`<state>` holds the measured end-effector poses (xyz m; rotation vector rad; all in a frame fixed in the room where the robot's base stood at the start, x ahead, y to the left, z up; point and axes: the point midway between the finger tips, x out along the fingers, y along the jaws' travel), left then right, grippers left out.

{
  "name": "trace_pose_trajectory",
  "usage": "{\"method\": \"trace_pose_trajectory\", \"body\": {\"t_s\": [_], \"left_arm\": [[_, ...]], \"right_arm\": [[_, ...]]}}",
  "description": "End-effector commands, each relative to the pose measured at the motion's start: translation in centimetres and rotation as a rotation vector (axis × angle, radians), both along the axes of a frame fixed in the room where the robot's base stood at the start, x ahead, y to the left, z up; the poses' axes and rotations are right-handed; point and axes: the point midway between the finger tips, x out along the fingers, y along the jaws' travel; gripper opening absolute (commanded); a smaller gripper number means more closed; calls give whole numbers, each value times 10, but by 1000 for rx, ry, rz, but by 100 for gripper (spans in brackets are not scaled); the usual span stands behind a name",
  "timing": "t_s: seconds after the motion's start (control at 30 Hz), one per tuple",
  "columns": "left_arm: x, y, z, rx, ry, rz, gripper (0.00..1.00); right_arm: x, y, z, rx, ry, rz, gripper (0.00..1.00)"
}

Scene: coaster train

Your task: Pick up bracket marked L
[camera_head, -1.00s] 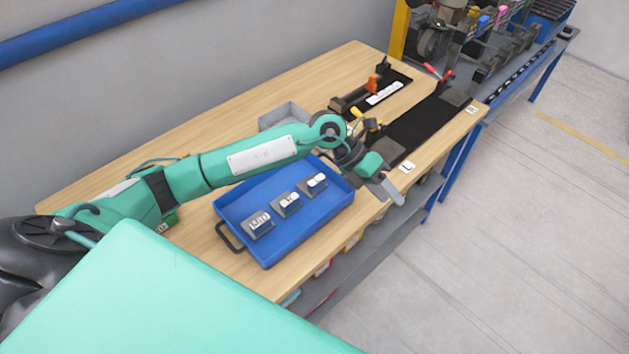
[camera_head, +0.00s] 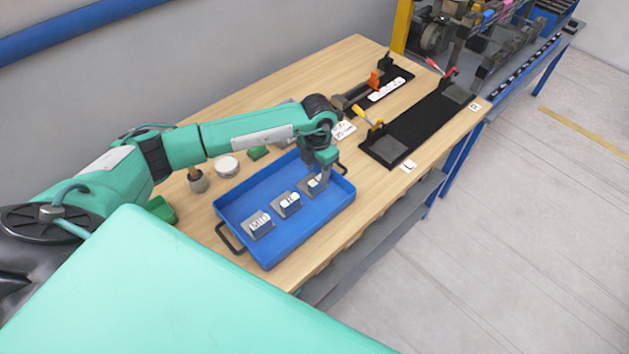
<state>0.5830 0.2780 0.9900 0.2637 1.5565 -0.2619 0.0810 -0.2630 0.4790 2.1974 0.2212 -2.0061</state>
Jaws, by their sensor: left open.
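The blue tray (camera_head: 262,262) on the wooden table holds several grey brackets in a row, each with a white label. The nearest bracket (camera_head: 258,226) seems to be marked MID. The middle bracket (camera_head: 287,205) has a label too small to read surely. The farthest bracket (camera_head: 309,188) is partly covered by my left gripper (camera_head: 321,181), so its mark is hard to read; it may be the L one. My left gripper points down at this farthest bracket, with its open fingers close over or around it; contact cannot be told. My right gripper is not in view.
Behind the tray stand a small round white-topped container (camera_head: 227,166), a brush-like tool in a cup (camera_head: 197,181) and green items (camera_head: 258,153). Black fixtures with a yellow clamp (camera_head: 372,122) and red clamps lie to the right.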

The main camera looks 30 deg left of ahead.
Motion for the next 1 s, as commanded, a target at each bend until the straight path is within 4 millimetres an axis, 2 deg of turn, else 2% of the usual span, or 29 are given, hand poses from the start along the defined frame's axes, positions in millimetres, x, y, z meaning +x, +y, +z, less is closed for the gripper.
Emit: {"method": "trace_pose_trajectory", "body": {"t_s": [0.23, 0.43, 0.6, 0.87, 1.0], "left_arm": [[0, 0, -12, -2, 2, 0, 45], [0, 0, -35, -1, 3, 0, 45], [1, 0, -54, -2, 1, -1, 45], [1, 1, -58, -2, -2, -1, 45], [1, 1, -58, -2, -2, -1, 20]], "right_arm": [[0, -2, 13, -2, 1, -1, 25], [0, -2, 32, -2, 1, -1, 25], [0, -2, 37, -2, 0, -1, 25], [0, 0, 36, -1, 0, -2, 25], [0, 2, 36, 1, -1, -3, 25]]}}
